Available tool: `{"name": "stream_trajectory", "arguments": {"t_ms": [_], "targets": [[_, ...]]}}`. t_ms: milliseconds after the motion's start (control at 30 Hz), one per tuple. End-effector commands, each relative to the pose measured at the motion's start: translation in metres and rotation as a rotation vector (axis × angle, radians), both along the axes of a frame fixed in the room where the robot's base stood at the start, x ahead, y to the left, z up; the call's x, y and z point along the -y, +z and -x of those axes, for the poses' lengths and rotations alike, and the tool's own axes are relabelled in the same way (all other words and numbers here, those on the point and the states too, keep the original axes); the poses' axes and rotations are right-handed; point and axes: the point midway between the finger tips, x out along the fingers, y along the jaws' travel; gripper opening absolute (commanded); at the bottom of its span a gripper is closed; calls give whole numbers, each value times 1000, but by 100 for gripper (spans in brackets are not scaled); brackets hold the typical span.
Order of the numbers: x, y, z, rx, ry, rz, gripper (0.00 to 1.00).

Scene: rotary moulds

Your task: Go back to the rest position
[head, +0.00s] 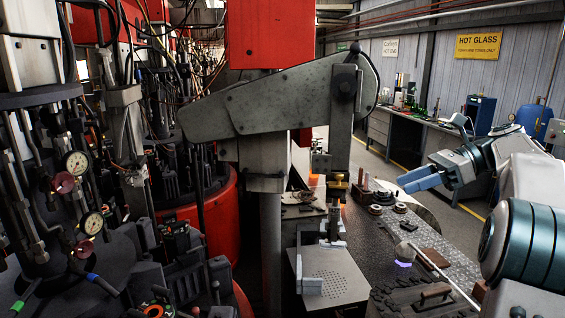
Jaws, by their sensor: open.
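My gripper (420,179) is at the end of my arm, at the right of the head view. Its blue-grey fingers point left, and it hangs in the air above the right side of the dark work table (432,240). Nothing shows between the fingers, and it touches nothing that I can see.
The rotary mould machine (75,190) with gauges and hoses fills the left. A grey metal arm (275,105) reaches across the middle, near a perforated plate (335,277). Tools and small parts lie on the table. A workbench (415,128) stands at the back right, with clear floor before it.

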Motion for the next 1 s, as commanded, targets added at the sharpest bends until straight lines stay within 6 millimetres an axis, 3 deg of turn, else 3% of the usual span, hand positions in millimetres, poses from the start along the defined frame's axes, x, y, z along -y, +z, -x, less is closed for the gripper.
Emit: {"name": "stream_trajectory", "arguments": {"t_ms": [333, 567, 767, 1000], "targets": [[-41, -18, 10, 93, 49, 123, 42], [-71, -40, 29, 195, 114, 260, 42], [-107, -79, 67, 357, 263, 465, 42], [-134, -143, 137, 633, 598, 770, 42]]}}
